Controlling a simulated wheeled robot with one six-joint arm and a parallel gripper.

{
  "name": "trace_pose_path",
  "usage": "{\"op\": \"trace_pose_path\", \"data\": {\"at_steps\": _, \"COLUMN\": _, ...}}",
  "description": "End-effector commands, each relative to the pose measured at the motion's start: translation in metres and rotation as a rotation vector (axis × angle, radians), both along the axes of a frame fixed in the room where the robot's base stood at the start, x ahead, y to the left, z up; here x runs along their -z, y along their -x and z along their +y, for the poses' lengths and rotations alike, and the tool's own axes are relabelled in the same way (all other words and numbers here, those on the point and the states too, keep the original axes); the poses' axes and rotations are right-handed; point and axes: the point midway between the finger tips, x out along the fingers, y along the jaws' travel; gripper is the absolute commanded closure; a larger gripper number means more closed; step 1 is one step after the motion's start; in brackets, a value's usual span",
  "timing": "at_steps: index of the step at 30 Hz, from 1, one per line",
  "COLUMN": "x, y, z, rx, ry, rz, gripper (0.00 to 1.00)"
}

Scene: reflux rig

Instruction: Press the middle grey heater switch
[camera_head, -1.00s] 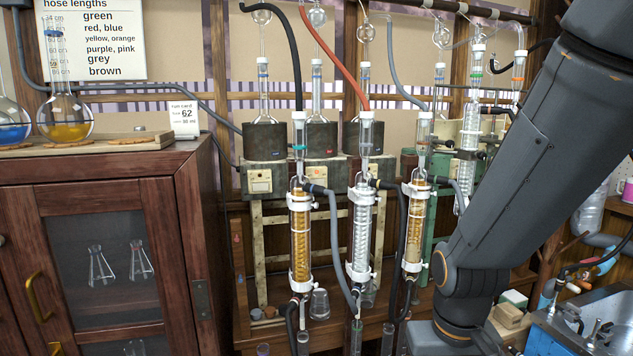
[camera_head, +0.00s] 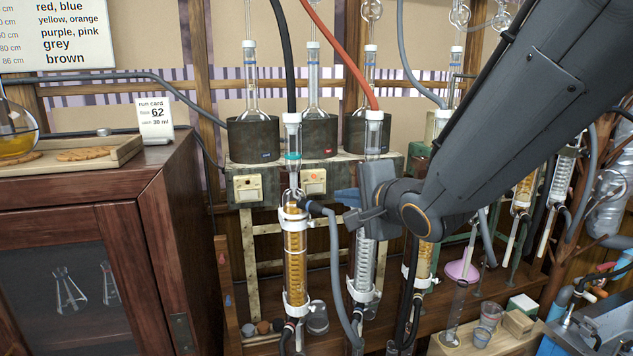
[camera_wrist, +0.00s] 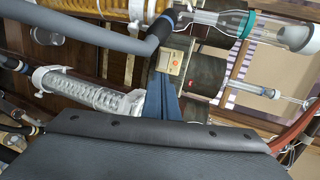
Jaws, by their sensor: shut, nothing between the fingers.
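The grey heater bank (camera_head: 225,172) carries three dark mantles with flasks. Its middle switch is a cream plate (camera_head: 314,182) below the mantle with the red mark; in the wrist view this plate (camera_wrist: 172,62) lies just beyond my fingertips. The left switch plate (camera_head: 248,187) is clear in the head view. The right one is hidden behind my gripper. My gripper (camera_head: 340,197) is shut and empty, its blue fingers pointing left, just right of the middle plate; they also show in the wrist view (camera_wrist: 161,85). I cannot tell whether they touch it.
An amber-filled condenser (camera_head: 295,255) stands in front of the heater bank, left of my gripper. A clear coiled condenser (camera_head: 364,265) stands below my gripper. A grey hose (camera_head: 335,265) and a red hose (camera_head: 340,55) run close by. A wooden cabinet (camera_head: 165,215) is at left.

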Motion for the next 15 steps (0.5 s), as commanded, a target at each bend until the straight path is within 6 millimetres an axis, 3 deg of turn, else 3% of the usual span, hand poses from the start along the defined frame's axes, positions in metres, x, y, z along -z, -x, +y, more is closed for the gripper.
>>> {"op": "trace_pose_path", "data": {"at_steps": 15, "x": -0.0010, "y": -0.0046, "z": 0.0094, "rx": -0.010, "ry": -0.017, "rz": -0.001, "gripper": 1.00}}
